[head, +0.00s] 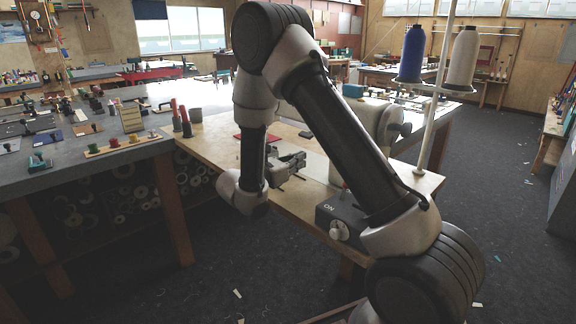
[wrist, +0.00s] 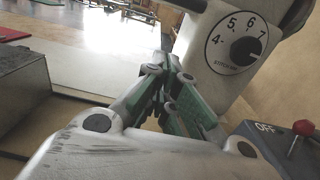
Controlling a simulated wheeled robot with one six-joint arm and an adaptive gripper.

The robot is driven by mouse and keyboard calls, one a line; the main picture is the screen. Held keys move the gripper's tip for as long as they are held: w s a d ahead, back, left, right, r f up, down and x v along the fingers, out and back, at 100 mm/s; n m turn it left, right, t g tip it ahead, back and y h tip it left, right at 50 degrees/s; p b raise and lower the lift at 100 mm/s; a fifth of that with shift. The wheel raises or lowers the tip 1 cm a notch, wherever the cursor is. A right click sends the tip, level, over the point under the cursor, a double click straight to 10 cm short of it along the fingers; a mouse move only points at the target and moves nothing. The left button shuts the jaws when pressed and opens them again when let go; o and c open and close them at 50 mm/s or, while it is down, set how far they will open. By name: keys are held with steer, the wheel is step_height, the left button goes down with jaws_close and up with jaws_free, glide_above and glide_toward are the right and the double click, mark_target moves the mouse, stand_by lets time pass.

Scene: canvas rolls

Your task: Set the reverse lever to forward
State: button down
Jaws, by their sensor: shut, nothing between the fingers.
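The white sewing machine (wrist: 205,75) stands ahead and to the right in the wrist view, with a numbered dial (wrist: 236,43) and black knob on its face. In the head view the sewing machine (head: 378,122) is partly hidden behind my arm. My gripper (wrist: 172,78), with green-sided fingers, is shut and empty, its tips close to the machine's body below and left of the dial. I cannot tell if they touch it. In the head view my gripper (head: 292,163) is above the wooden table. I cannot make out the reverse lever; my fingers may cover it.
A grey switch box (wrist: 262,140) marked OFF, with a red-tipped toggle (wrist: 302,127), sits at the lower right. The wooden table (head: 205,140) has clear surface to the left.

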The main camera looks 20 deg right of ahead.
steer(key=r, duration=0.2)
steer(key=d+r, duration=0.1)
steer(key=shift+w+d+r, duration=0.1)
steer(key=shift+w+r, duration=0.1)
steer(key=shift+r, duration=0.2)
